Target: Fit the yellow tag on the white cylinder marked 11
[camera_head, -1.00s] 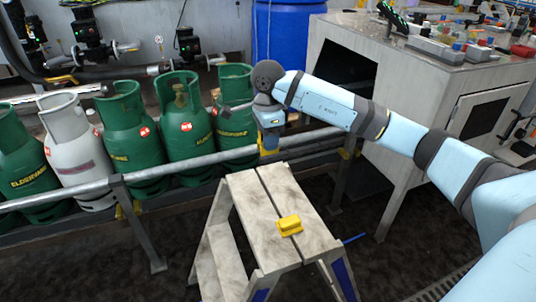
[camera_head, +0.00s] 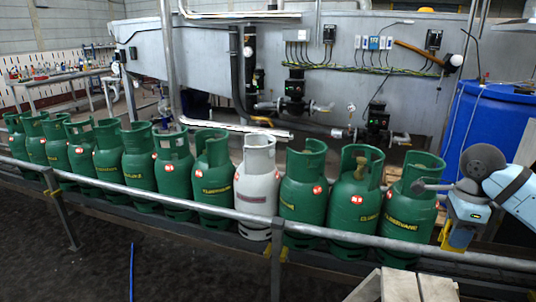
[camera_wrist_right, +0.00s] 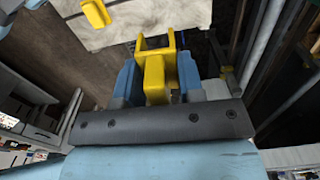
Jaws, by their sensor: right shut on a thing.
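The white cylinder (camera_head: 256,187) stands upright in the row of green cylinders, behind the front rail, in the head view. It has a small red label; I cannot read a number on it. My right gripper (camera_head: 465,220) is at the right of the head view, near the rightmost green cylinder and well right of the white one. It is shut on a yellow tag (camera_head: 459,238). In the right wrist view the tag (camera_wrist_right: 156,72) sits between the blue fingers, its forked end pointing away from the gripper. My left gripper is not in view.
A metal rail (camera_head: 335,233) runs along the front of the green cylinders (camera_head: 213,182). A step stool (camera_head: 405,287) is at the lower right; another yellow piece (camera_wrist_right: 97,13) lies on it. A blue drum (camera_head: 490,125) stands behind the right arm.

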